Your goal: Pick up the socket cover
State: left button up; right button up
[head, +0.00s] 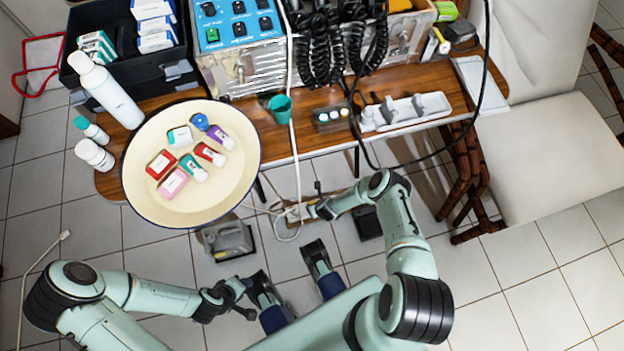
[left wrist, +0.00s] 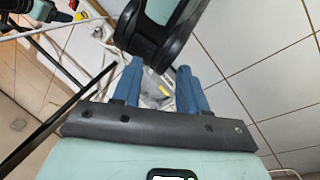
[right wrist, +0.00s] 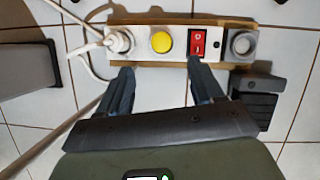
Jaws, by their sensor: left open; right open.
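A power strip on a wooden board (right wrist: 180,60) lies on the tiled floor in the right wrist view. It carries a round yellow cover (right wrist: 161,42), a red switch (right wrist: 197,42), a round grey socket piece (right wrist: 242,44) and a white plug (right wrist: 120,42). The yellow disc is the likely socket cover. My right gripper (right wrist: 162,82) is open and empty, its fingertips at the strip's near edge, either side of the yellow cover's line. In the head view my right gripper (head: 300,213) largely hides the strip. My left gripper (left wrist: 160,82) is open and empty; it also shows in the head view (head: 240,290).
White cables (right wrist: 85,35) run from the plug. A grey box (right wrist: 28,68) and a dark pedal-like block (right wrist: 252,105) flank the strip. A wooden table (head: 330,140) with a cream tray (head: 145,200) stands beyond. Floor tiles (head: 500,310) at right are clear.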

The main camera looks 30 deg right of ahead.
jog(key=b+x, duration=0.3)
jog(key=x, duration=0.3)
jog(key=shift+f, duration=0.2)
pick_arm(q)
jog(key=w+a+f+t+y+b, duration=0.1)
jog(key=w+a+f+t+b, duration=0.1)
jog(key=w+a+f, duration=0.35)
pick_arm(e)
jog(key=shift+x, duration=0.95)
jog(key=b+x, duration=0.1)
jog(key=x, duration=0.2)
jog(key=shift+w+d+b, duration=0.1)
jog(key=shift+w+b, duration=0.1)
jog(key=shift+b, duration=0.1)
pick_arm(q)
jog(key=s+d+f+g, duration=0.1)
jog(key=s+f, duration=0.3)
jog(key=shift+f+n+g, duration=0.15)
jog(key=shift+n+g, duration=0.25)
pick_arm(e)
jog(key=shift+r, duration=0.1)
pick_arm(q)
jog(key=shift+s+d, duration=0.1)
pick_arm(e)
jog(key=c, duration=1.1)
